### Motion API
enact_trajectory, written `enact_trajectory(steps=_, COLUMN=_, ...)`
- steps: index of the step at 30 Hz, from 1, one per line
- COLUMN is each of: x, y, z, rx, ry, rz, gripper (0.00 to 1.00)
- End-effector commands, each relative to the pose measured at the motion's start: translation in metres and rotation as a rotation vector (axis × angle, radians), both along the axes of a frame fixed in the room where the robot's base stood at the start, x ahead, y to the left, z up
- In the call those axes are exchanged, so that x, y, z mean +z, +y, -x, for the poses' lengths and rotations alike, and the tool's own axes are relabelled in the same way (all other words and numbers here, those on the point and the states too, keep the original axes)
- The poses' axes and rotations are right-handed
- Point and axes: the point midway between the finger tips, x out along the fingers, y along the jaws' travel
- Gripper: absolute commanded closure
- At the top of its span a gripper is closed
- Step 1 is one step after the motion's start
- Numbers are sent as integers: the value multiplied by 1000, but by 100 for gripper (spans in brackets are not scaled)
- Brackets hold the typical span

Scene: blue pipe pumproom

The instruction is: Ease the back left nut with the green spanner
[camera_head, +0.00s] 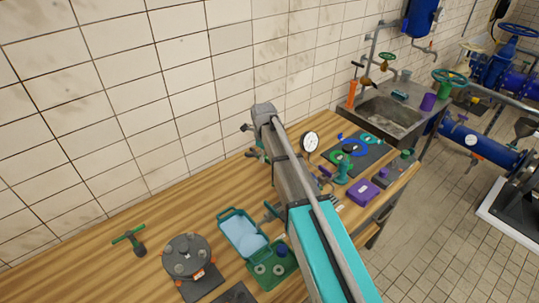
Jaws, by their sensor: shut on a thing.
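A dark round flange (187,256) with several nuts around its rim stands on the bench at the lower left. Its back left nut (170,250) shows on the upper left of the rim. My gripper (258,154) is mostly hidden behind my own arm, over the bench close to the wall, up and right of the flange and apart from it. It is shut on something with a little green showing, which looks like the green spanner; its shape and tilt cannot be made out.
A gauge (310,141), teal valve (342,170), purple box (363,193) and sink (392,115) are further right. Bare bench lies behind the flange.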

Motion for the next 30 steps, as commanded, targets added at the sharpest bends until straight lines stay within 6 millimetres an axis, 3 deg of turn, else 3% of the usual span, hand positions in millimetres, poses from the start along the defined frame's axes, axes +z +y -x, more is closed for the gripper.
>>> enact_trajectory(steps=17, x=0, y=2, z=1, rx=-19, ry=1, rz=0, gripper=100)
enact_trajectory(steps=30, x=-14, y=2, z=1, rx=-18, ry=1, rz=0, gripper=100)
